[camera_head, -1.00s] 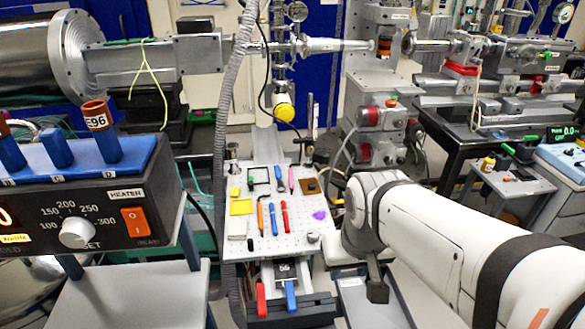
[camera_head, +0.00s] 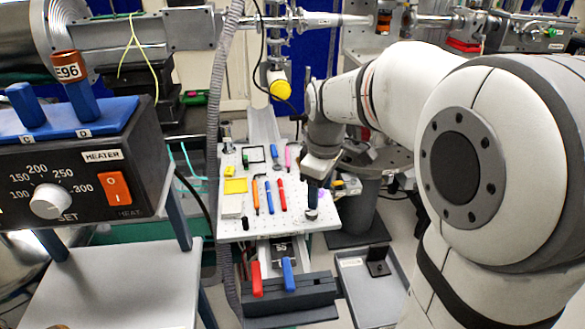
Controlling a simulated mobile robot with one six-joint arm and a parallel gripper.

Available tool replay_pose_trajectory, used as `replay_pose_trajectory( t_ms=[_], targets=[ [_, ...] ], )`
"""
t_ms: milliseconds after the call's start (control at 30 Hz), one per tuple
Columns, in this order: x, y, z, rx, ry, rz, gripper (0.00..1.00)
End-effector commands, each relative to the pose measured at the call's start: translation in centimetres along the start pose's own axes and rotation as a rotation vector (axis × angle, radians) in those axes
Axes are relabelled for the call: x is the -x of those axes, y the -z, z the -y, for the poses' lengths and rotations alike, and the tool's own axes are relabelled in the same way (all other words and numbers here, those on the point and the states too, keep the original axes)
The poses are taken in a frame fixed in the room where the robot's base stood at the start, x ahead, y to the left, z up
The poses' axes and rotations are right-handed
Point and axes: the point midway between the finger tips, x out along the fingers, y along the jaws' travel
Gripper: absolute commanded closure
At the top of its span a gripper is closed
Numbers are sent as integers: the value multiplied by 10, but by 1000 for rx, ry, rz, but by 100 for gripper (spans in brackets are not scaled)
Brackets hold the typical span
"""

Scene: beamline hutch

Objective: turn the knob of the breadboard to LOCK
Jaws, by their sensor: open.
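The breadboard (camera_head: 292,224) is a pale perforated plate in the middle of the head view. Pens, pads and small tools lie on it. Its small grey knob (camera_head: 311,215) is at the front right corner, and I cannot read its marking. My gripper (camera_head: 312,204) points down just above the knob. The jaws are open, but whether they stand around the knob or only over it cannot be told. The gripper hides part of the board's right side.
A hanging grey hose (camera_head: 215,130) runs beside the board's left edge. Red and blue handles (camera_head: 288,274) stand in front of the board. A grey tray (camera_head: 365,290) lies at the front right.

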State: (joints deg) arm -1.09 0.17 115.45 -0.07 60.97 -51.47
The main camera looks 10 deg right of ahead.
Motion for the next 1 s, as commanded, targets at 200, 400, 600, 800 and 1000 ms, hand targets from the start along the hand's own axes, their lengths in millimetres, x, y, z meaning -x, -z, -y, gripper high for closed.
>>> replay_pose_trajectory(
  t_ms=[200,400,600,800,1000],
  targets=[
    [-33,30,-37,280,45,25,47],
    [-48,35,-43,346,57,30,47],
    [-80,33,-41,344,57,30,47],
    [-106,32,-40,342,55,29,47],
    [-115,31,-40,341,54,28,47]
  ],
)
